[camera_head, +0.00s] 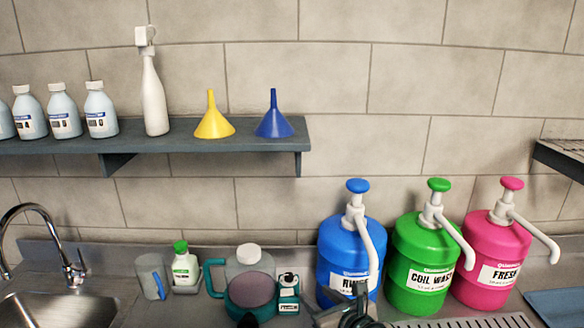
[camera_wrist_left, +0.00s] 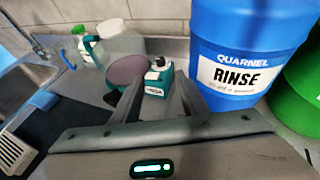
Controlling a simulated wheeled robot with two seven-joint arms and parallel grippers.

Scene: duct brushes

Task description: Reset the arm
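My left gripper (camera_head: 343,309) shows at the bottom edge of the head view, in front of the blue RINSE drum (camera_head: 337,245). In the left wrist view its two fingers (camera_wrist_left: 160,92) stand apart with nothing seen between them, pointing toward a small teal and white device (camera_wrist_left: 155,78). That device (camera_head: 288,292) stands beside a teal-handled jug (camera_head: 250,283) on the counter. The RINSE drum (camera_wrist_left: 245,50) is to the right of the fingers. My right gripper is in neither view.
Green COIL WASH (camera_head: 425,255) and pink FRESH (camera_head: 493,255) drums stand right of the blue one. A sink (camera_head: 50,308) is at left, with a grey mug (camera_head: 149,272) and a small green-capped bottle (camera_head: 185,266) nearby. A wall shelf (camera_head: 200,143) holds bottles and funnels.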

